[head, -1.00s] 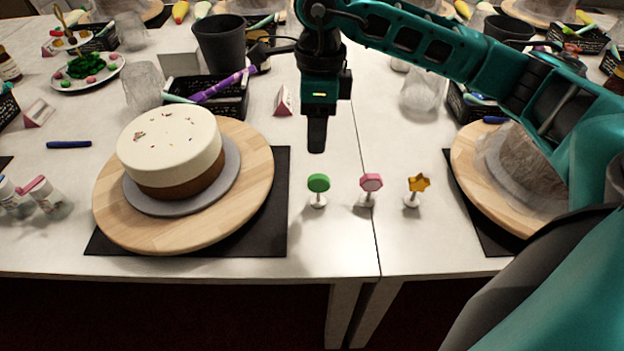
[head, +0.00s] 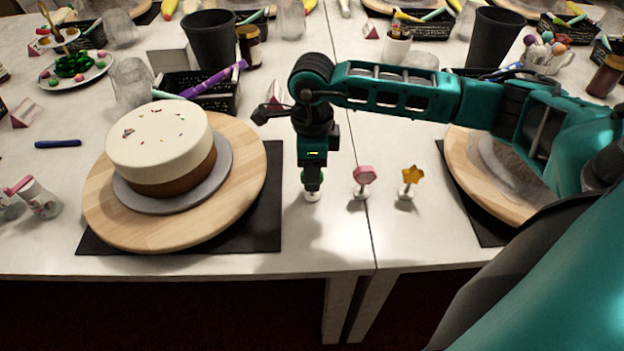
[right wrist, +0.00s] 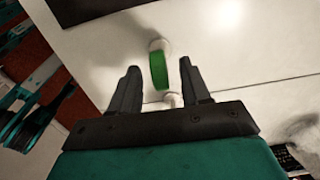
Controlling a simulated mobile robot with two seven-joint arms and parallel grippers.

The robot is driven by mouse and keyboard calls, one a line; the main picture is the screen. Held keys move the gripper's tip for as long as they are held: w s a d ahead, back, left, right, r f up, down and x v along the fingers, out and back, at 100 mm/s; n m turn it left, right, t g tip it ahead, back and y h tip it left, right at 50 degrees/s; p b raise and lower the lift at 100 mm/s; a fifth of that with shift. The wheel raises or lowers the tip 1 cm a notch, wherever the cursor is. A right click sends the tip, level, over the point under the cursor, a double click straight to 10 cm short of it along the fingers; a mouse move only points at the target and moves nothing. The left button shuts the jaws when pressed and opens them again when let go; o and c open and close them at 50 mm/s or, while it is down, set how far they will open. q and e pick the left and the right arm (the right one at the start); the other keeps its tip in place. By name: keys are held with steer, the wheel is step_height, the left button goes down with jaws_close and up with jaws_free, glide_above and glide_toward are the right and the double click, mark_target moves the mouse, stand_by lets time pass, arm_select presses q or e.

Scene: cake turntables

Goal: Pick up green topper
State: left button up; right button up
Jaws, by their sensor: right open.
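The green topper (head: 303,176) stands upright on its white base on the table, mostly hidden behind my right gripper in the head view. In the right wrist view the green topper (right wrist: 159,70) shows edge-on between the fingertips, with clear space on both sides. My right gripper (head: 312,182) is open, pointing down at the topper; its two fingers also show in the right wrist view (right wrist: 161,82). Nothing is held. My left gripper is not in view.
A pink topper (head: 364,176) and a yellow star topper (head: 411,176) stand close by to the right. A white and brown cake (head: 160,145) sits on a wooden turntable (head: 240,200) at left. A black basket (head: 215,100) is behind. The table's front is clear.

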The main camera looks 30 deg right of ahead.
steer(key=shift+f, duration=0.15)
jaws_close()
stand_by(0.4)
